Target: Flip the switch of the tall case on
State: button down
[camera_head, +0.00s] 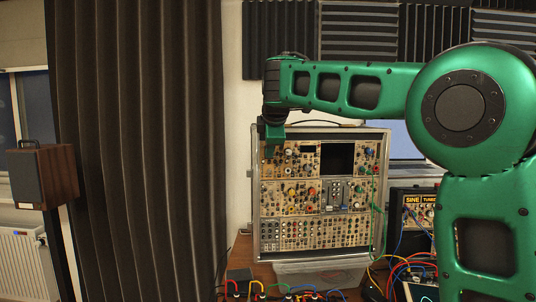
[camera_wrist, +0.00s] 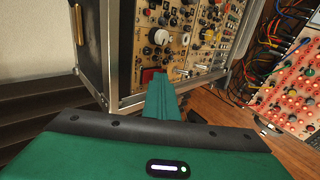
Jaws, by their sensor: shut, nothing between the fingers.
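The tall case (camera_head: 257,225) is an upright silver-framed rack with tan panels of knobs and sockets, standing on a wooden table. In the wrist view its metal frame (camera_wrist: 112,55) rises just beyond my gripper. My gripper (camera_wrist: 162,80) is shut and empty, its green fingers together, pointing at the case's panel. In the head view my gripper (camera_head: 268,155) hangs in front of the case's upper left corner. A small red part (camera_wrist: 150,74) shows right by the fingertips; it may be the switch, but its position cannot be told. Whether the fingertips touch it is unclear.
A smaller instrument marked SINE (camera_head: 412,200) stands right of the case, among coloured cables. A panel with red knobs (camera_wrist: 292,90) lies at the right in the wrist view. A dark curtain (camera_head: 140,150) and a wooden speaker (camera_head: 45,175) are at left.

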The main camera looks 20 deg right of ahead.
jog(key=shift+w+f, duration=0.15)
jog(key=shift+d, duration=0.1)
jog(key=shift+w+d+r, duration=0.1)
jog(key=shift+w+r, duration=0.05)
jog(key=shift+r, duration=0.95)
jog(key=s+a+r, duration=0.2)
jog(key=s+r, duration=0.3)
jog(key=s, duration=0.6)
jog(key=shift+s+a+r, duration=0.15)
jog(key=shift+s+r, duration=0.05)
jog(key=shift+r, duration=0.15)
jog(key=shift+f, duration=0.1)
